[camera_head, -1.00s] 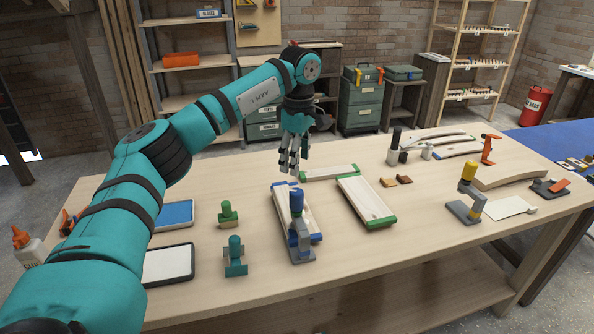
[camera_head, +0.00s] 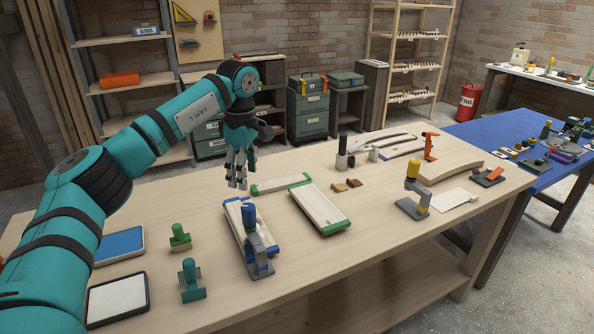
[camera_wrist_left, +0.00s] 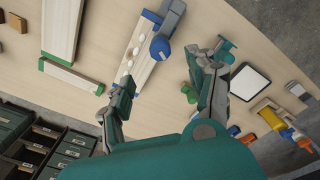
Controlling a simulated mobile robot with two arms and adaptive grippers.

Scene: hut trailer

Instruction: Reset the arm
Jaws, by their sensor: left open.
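My left arm (camera_head: 120,155) comes in from the left, teal with black bands. My left gripper (camera_head: 237,184) hangs fingers down above the far part of the wooden workbench (camera_head: 330,255), open and empty. In the left wrist view its two fingers (camera_wrist_left: 165,78) stand apart, with a blue-ended board (camera_wrist_left: 140,50) and the blue-topped clamp (camera_wrist_left: 160,47) beyond them. In the head view that clamp (camera_head: 252,240) stands at the near end of the blue-ended board (camera_head: 236,216), apart from the gripper. My right gripper is not in view.
A green-ended board (camera_head: 318,207) lies right of the clamp. Green (camera_head: 180,238) and teal (camera_head: 190,280) stamp-like blocks, a blue pad (camera_head: 120,246) and a white pad (camera_head: 118,300) lie at left. A yellow-topped clamp (camera_head: 414,190) stands at right. A blue table (camera_head: 525,165) adjoins there.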

